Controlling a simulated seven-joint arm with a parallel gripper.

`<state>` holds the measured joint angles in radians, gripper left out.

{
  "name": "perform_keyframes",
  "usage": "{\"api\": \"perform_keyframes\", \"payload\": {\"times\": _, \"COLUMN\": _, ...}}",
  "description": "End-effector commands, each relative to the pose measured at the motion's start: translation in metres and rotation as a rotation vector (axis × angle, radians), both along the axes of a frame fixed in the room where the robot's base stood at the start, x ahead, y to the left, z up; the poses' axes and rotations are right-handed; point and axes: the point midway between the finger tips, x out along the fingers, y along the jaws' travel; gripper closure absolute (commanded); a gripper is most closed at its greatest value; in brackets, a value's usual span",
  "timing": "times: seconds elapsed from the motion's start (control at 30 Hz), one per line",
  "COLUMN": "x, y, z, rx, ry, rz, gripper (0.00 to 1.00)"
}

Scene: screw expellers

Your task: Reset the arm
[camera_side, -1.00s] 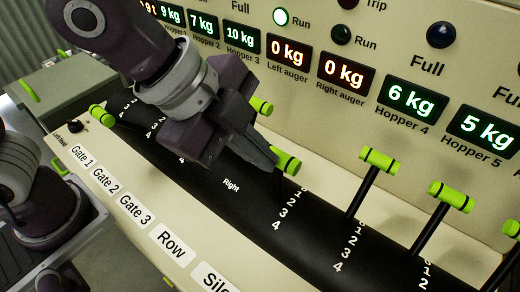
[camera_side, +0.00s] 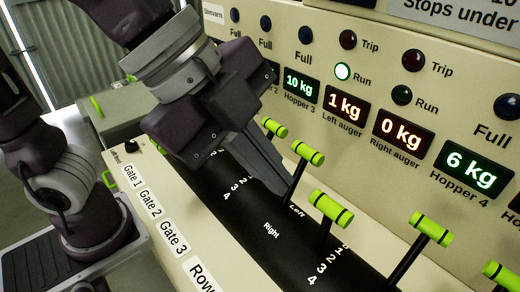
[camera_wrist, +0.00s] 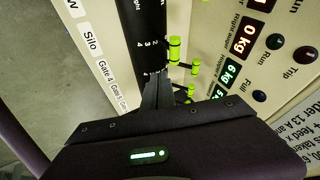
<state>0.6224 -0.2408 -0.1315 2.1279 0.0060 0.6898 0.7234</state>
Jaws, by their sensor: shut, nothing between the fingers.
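My gripper (camera_side: 283,188) is shut and empty. Its fingertips are low over the black lever strip, close to the shaft of a green-topped lever (camera_side: 308,153) beside the "Left" label; I cannot tell if they touch. A second lever (camera_side: 330,208), near the "Right" label, stands just in front and to the right of the fingers. In the wrist view, my closed fingers (camera_wrist: 157,80) point along the black strip (camera_wrist: 150,20), with green levers (camera_wrist: 175,50) to their right.
More green levers (camera_side: 430,228) stand further right along the strip. A label ledge (camera_side: 165,222) with Gate and Row labels runs in front.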

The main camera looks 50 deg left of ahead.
Motion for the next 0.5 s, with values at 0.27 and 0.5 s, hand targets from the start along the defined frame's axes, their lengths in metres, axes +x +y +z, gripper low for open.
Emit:
{"api": "perform_keyframes", "payload": {"times": 0.27, "x": -0.006, "y": 0.034, "z": 0.023, "rx": -0.021, "ry": 0.022, "rz": 0.124, "gripper": 1.00}}
{"api": "perform_keyframes", "payload": {"times": 0.5, "x": -0.031, "y": 0.177, "z": -0.023, "rx": -0.274, "ry": 0.176, "rz": 1.092, "gripper": 1.00}}
